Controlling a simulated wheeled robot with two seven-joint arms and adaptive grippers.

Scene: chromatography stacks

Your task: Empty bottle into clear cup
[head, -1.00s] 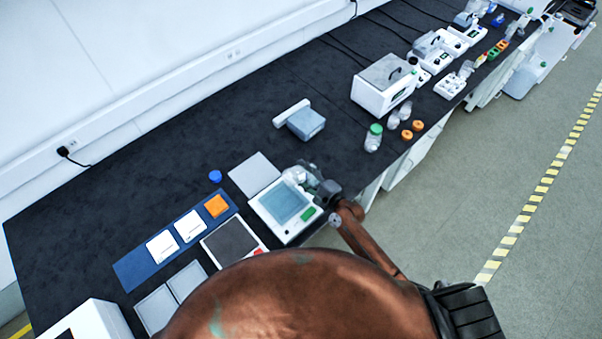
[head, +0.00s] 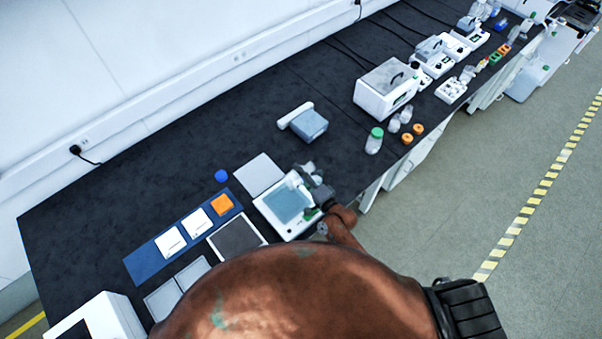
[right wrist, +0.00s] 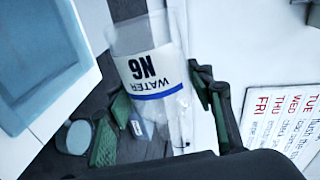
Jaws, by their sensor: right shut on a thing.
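A clear bottle (right wrist: 155,75) with a white "WATER" label and a blue band is between the green-padded fingers of my right gripper (right wrist: 160,125) in the right wrist view. The gripper is shut on it, and the label lettering is upside down in the picture. In the head view my right gripper (head: 314,197) is over the right side of a white device with a blue-grey top (head: 289,203). Clear material (head: 306,168) shows just beyond the gripper. I cannot make out for certain which clear vessel is the cup. My left gripper is not in view.
A green-capped bottle (head: 374,141), small clear vessels (head: 393,125) and orange caps (head: 407,138) stand farther along the bench. A blue cap (head: 221,176) lies near a blue mat (head: 146,268). The dark bench top behind is mostly clear.

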